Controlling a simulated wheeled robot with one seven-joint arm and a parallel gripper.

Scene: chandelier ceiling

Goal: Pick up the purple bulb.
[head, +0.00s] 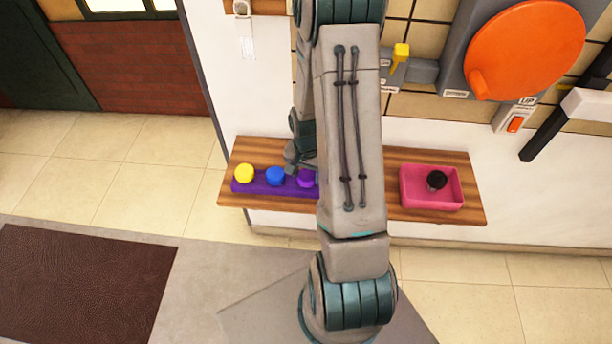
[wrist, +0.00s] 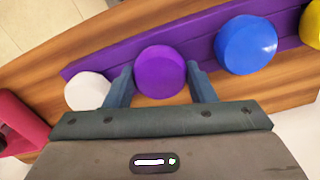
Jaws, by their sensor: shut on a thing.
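The purple bulb (wrist: 160,72) sits between the two fingers of my gripper (wrist: 161,85) in the wrist view, and the fingers are shut on it. In the head view the purple bulb (head: 306,179) shows just left of my arm, at the purple rack (head: 255,187). The gripper is partly hidden behind my arm there. I cannot tell whether the bulb is lifted clear of the rack.
A yellow bulb (head: 244,173) and a blue bulb (head: 275,176) stand in the rack; a white bulb (wrist: 88,90) is beside the purple one. A pink tray (head: 404,190) with a black round thing (head: 436,180) stands on the wooden shelf (head: 392,160). An orange disc (head: 525,50) is on the wall.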

